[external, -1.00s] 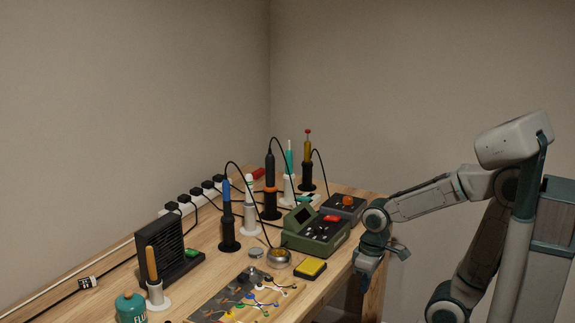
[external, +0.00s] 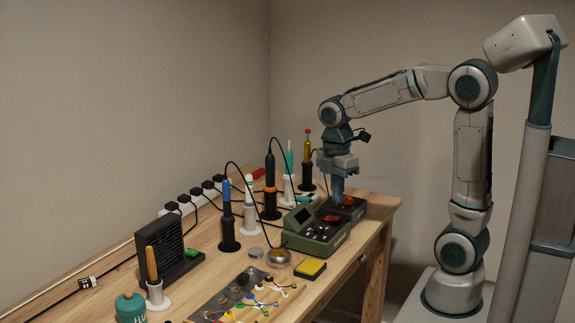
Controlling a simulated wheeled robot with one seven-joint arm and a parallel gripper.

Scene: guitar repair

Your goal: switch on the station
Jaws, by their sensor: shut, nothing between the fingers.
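The green soldering station (external: 313,238) stands near the right end of the workbench, with a small screen, dark knobs and a red switch (external: 332,218) on top. My gripper (external: 338,195) points straight down just behind the station, over the dark grey box (external: 356,213) with an orange knob (external: 348,200). Its fingers are shut and empty. The fingertips are close to the box's top; I cannot tell whether they touch it. The switch's position is too small to read surely.
Soldering irons in stands, such as the one with the orange collar (external: 270,188), rise left of my gripper with looping cables. A yellow sponge (external: 310,268) and a round metal tin (external: 279,257) lie in front of the station. A black fan unit (external: 165,248) stands further left.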

